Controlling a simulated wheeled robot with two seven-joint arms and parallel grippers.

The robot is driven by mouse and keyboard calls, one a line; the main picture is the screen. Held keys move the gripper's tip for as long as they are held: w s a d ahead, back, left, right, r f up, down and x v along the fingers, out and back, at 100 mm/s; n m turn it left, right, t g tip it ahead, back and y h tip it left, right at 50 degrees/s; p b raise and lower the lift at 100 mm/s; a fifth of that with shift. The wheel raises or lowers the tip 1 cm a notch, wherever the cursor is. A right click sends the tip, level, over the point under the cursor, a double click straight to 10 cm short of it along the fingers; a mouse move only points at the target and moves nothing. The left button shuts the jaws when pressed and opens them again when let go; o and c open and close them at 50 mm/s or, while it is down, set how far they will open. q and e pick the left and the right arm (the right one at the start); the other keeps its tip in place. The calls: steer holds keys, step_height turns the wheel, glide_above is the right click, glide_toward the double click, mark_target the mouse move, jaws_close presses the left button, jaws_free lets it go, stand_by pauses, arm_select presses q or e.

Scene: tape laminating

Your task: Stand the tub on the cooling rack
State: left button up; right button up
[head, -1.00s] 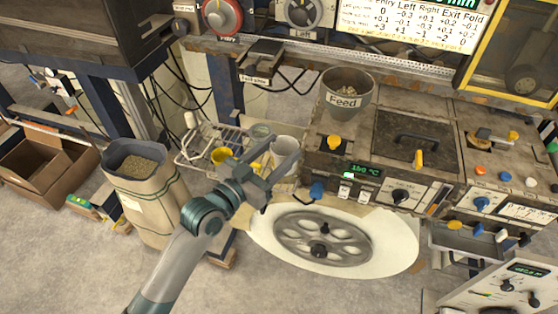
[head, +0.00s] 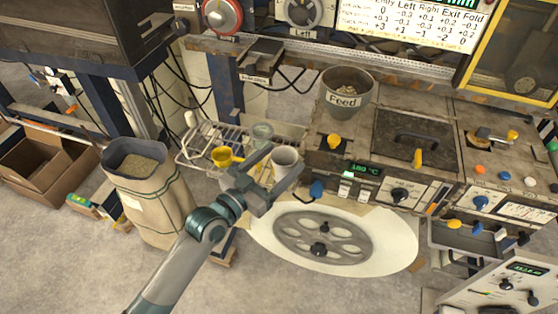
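The tub (head: 286,157) is a small pale grey, round cup. It is upright between the two fingers of my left gripper (head: 284,162), one finger on each side, and its lower part is partly hidden by them. The cooling rack (head: 190,154) is a white wire rack on the low stand left of the machine. The tub shows just right of the rack's right part; the gap in height between them cannot be told. My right gripper is not in view.
A yellow cup (head: 222,156) and a greenish clear jar (head: 262,131) stand at the rack. A sack of granules (head: 150,200) is on the left. The machine with the Feed hopper (head: 346,90) is on the right, and a spoked wheel (head: 322,237) lies in front.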

arm_select(q)
steer(key=shift+r, duration=0.2)
steer(key=shift+s+a+f, duration=0.15)
steer(key=shift+s+a, duration=0.25)
steer(key=b+v, duration=0.3)
steer(key=v, duration=0.8)
stand_by(0.5)
